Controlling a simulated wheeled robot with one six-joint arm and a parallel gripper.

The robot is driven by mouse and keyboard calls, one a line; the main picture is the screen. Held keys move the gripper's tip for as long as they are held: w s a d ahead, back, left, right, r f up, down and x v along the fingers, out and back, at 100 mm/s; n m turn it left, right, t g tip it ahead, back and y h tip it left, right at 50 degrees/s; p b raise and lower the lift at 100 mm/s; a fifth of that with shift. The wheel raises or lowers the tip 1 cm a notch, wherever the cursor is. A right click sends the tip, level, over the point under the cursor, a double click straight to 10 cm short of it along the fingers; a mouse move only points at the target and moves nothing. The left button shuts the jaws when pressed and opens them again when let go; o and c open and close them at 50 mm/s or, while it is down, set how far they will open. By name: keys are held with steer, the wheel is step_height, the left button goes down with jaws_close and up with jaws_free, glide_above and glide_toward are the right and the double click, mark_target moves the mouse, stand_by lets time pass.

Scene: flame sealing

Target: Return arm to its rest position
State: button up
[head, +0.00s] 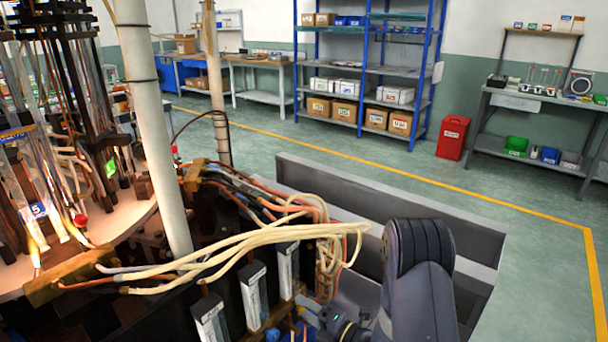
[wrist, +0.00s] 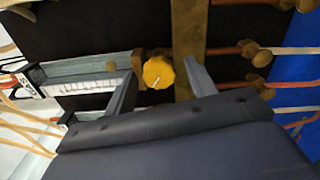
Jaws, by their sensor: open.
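In the wrist view my gripper (wrist: 162,88) is open, with its two grey fingers spread apart. A yellow knob (wrist: 158,72) with a pale pointer mark lies ahead between the fingertips. I cannot tell whether either finger touches it; a gap shows on the right side, and the left finger is close. In the head view my arm (head: 420,275) rises at the lower right, and the fingers are hidden there. The sealing machine (head: 150,225) fills the left of the head view.
Cream hoses (head: 240,243) loop from the machine close to my arm. White-labelled flow meters (head: 252,295) stand below them. A grey low wall (head: 370,185) lies behind. Open green floor (head: 400,158) extends beyond, with a red bin (head: 452,138) and blue shelving (head: 365,70) farther back.

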stand_by(0.4)
steer(key=v, duration=1.1)
steer(key=x, duration=1.1)
steer(key=shift+f, duration=0.1)
steer(key=n+b, duration=0.2)
steer(key=n, duration=0.1)
steer(key=shift+n, duration=0.4)
steer(key=n+b, duration=0.1)
steer(key=n, duration=0.3)
steer(key=d+n+b, duration=0.1)
steer(key=n+b, duration=0.1)
steer(key=n, duration=0.2)
steer(key=s+d+n+b, duration=0.1)
steer(key=n, duration=0.3)
steer(key=shift+s+b, duration=0.1)
steer(key=shift+b, duration=0.3)
